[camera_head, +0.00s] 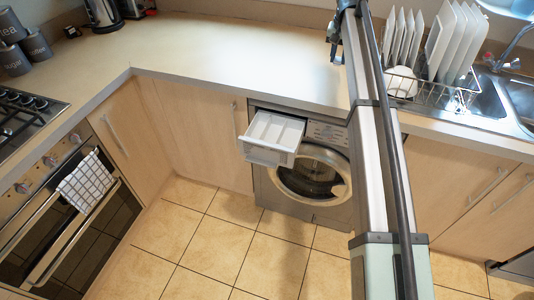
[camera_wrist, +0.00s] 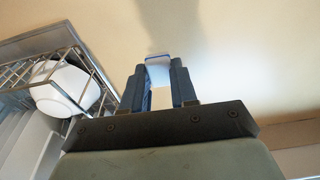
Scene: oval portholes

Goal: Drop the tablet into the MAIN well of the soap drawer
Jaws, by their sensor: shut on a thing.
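The soap drawer (camera_head: 266,156) of the washing machine is pulled out in the head view. Its white inside shows dividers between wells, but no label that I can read. My gripper (camera_head: 335,56) is above the worktop, up and to the right of the drawer, partly hidden by my arm. In the wrist view my gripper (camera_wrist: 159,78) is shut on the tablet (camera_wrist: 158,73), which looks pale white-blue between the dark blue fingers. The tablet cannot be made out in the head view.
The washing machine (camera_head: 312,178) stands under the worktop (camera_head: 220,60). A dish rack (camera_head: 430,88) with white plates and a bowl stands right of my arm, beside the sink (camera_head: 488,100). The worktop left of my gripper is clear. Canisters (camera_head: 12,45) stand far left.

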